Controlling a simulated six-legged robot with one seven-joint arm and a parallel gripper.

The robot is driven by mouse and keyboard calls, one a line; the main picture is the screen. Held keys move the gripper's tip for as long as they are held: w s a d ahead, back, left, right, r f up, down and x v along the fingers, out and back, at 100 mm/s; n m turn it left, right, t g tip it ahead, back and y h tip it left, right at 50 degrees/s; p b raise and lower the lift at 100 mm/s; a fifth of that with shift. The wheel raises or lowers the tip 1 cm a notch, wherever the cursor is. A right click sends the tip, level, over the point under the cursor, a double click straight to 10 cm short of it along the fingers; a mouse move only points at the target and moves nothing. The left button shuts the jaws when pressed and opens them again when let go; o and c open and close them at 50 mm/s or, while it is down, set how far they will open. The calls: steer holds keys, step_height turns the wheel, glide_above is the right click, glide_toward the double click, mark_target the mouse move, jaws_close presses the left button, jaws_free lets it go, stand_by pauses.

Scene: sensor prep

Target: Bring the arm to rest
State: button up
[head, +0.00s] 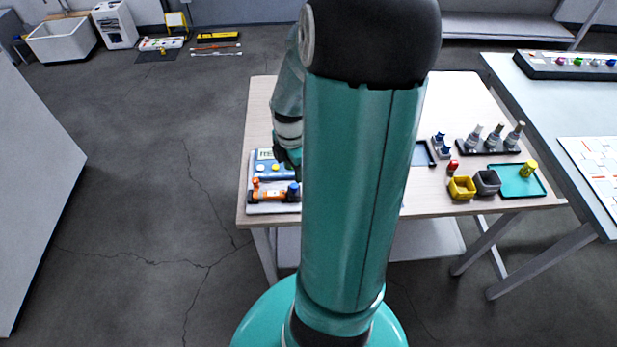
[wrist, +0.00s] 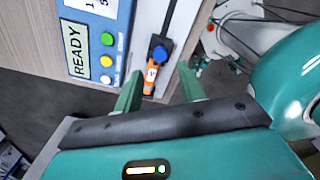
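My teal arm (head: 355,190) rises through the middle of the head view, and its far part bends down over the left side of the table (head: 470,209). My gripper (wrist: 158,82) shows two teal fingers standing apart, with nothing held between them. Beyond the fingertips is an orange sensor (wrist: 151,76) with a blue knob. The same orange sensor (head: 270,194) lies on a white-based station (head: 262,210) in the head view. The station's blue panel carries a READY label (wrist: 75,49). In the head view the fingers are mostly hidden behind my arm.
On the table's right are a yellow cup (head: 462,187), a grey cup (head: 487,182), a teal tray (head: 508,187) and a black rack (head: 486,149) of bottles. A second table (head: 545,100) stands further right. A grey block (head: 35,190) is at left; floor between is clear.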

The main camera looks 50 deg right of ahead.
steer(key=shift+r, duration=0.1)
steer(key=w+a+r+m+t+h, duration=0.25)
steer(key=a+r+m, duration=0.45)
steer(key=a+r, duration=0.65)
steer(key=s+a+r+m+t+y, duration=0.1)
steer(key=s+a+r+m, duration=0.1)
steer(key=a, duration=0.4)
steer(key=s+a+r+m+t+y, duration=0.1)
steer(key=s+a+r+m+t, duration=0.1)
steer(key=a+r+m, duration=0.3)
steer(key=shift+s+a+r, duration=0.7)
steer(key=shift+a+r, duration=0.05)
steer(key=shift+a, duration=0.1)
steer(key=shift+y, duration=0.25)
